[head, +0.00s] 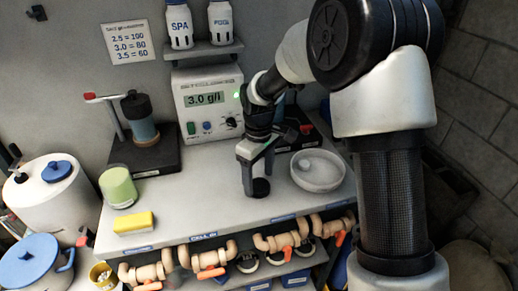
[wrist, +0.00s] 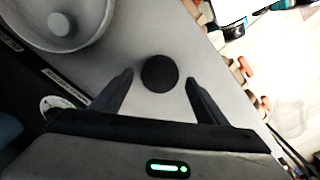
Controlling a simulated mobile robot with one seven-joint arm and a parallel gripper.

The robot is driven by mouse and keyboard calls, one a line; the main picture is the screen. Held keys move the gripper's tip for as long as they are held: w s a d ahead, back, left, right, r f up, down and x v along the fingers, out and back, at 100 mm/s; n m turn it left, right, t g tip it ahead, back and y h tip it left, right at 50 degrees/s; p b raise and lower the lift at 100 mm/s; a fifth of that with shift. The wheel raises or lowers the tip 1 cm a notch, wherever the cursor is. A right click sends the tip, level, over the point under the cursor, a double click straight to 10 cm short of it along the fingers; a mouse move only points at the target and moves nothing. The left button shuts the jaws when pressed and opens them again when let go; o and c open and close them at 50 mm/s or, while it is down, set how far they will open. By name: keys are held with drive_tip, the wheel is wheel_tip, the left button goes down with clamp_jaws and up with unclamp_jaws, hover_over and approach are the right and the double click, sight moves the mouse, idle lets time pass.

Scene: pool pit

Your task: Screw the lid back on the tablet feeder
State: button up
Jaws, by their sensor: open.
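A round black lid-like disc (head: 262,189) lies on the grey counter near its front edge. In the wrist view, the disc (wrist: 160,73) is between my fingertips, with a gap on each side. My gripper (head: 256,178) is open and points down over it; I cannot tell the exact height. A blue-grey cylinder with a dark top (head: 139,118) stands on a black base at the back left. Another black base (head: 296,138) with a red part is behind my gripper, partly hidden by my arm. I cannot tell which of these is the tablet feeder.
A pale round dish with a central knob (head: 319,170) sits right of my gripper. A meter reading 3.0 g/l (head: 207,103) stands behind. Pipes with orange handles (head: 208,261) run below the front edge.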

sight(260, 186)
wheel_tip(260, 186, up, 15)
drive_tip(key=p, duration=0.1)
drive_tip(key=shift+s+r, duration=0.15)
